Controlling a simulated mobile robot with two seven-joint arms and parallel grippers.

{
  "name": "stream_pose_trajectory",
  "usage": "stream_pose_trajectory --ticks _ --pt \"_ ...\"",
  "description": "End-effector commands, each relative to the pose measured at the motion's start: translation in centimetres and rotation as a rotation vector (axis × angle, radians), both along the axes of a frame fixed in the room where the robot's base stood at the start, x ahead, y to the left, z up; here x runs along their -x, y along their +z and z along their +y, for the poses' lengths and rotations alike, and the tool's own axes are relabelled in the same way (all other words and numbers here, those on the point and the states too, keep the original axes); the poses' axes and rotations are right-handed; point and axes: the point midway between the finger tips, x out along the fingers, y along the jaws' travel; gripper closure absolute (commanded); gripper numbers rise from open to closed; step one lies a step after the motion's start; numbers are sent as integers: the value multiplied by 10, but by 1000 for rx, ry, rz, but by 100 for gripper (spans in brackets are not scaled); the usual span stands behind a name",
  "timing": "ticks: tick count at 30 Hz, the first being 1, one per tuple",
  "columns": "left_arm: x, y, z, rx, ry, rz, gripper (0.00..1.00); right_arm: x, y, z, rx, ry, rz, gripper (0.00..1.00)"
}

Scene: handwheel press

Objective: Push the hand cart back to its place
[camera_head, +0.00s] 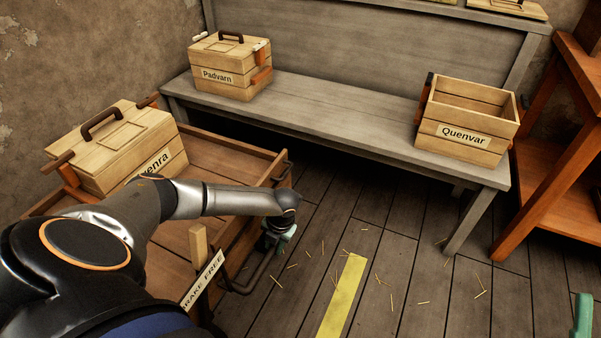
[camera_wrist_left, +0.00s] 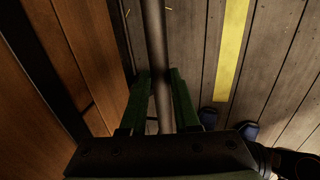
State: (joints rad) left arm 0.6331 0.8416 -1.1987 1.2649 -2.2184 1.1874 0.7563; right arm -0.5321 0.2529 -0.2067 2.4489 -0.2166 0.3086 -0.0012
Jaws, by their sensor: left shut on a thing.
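The wooden hand cart (camera_head: 262,205) stands at the left, in front of the bench, with a dark metal push handle (camera_head: 262,272) on its near right end. My left gripper (camera_head: 274,243) is at that handle. In the left wrist view the handle bar (camera_wrist_left: 155,40) runs between the green fingers of my left gripper (camera_wrist_left: 160,85), which is shut on it. A sign on the cart reads "BRAKE FREE" (camera_head: 203,279). My left arm hides part of the cart. A green fingertip, apparently of my right gripper (camera_head: 583,315), shows at the lower right edge; its opening is hidden.
A lidded crate ending in "venra" (camera_head: 115,145) sits on the cart. Crates Padvarn (camera_head: 228,80) and Quenvar (camera_head: 463,132) stand on the grey bench (camera_head: 330,105). An orange-brown wooden stand (camera_head: 560,190) is at right. Floor around the yellow strip (camera_head: 343,295) is clear except straw.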

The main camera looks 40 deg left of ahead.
Motion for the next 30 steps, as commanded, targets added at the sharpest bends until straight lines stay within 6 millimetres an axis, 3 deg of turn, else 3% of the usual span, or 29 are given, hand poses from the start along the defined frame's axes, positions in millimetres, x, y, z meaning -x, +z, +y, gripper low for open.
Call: stream_pose_trajectory --ticks 1,6,13,15,21,30 --pt "7 0 24 -19 11 7 100 -1 -2 0 -1 0 11 50" --pt "19 -1 69 -18 10 6 100 3 3 1 -1 7 -20 50" --pt "35 -3 129 -15 10 6 100 37 40 7 5 54 -237 50" --pt "38 -3 145 -14 10 4 100 35 32 7 0 57 -221 50" --pt "48 -3 182 -11 8 4 100 34 19 8 -13 70 -208 50" --pt "55 -2 209 -4 4 4 100 33 9 8 -24 80 -198 50"
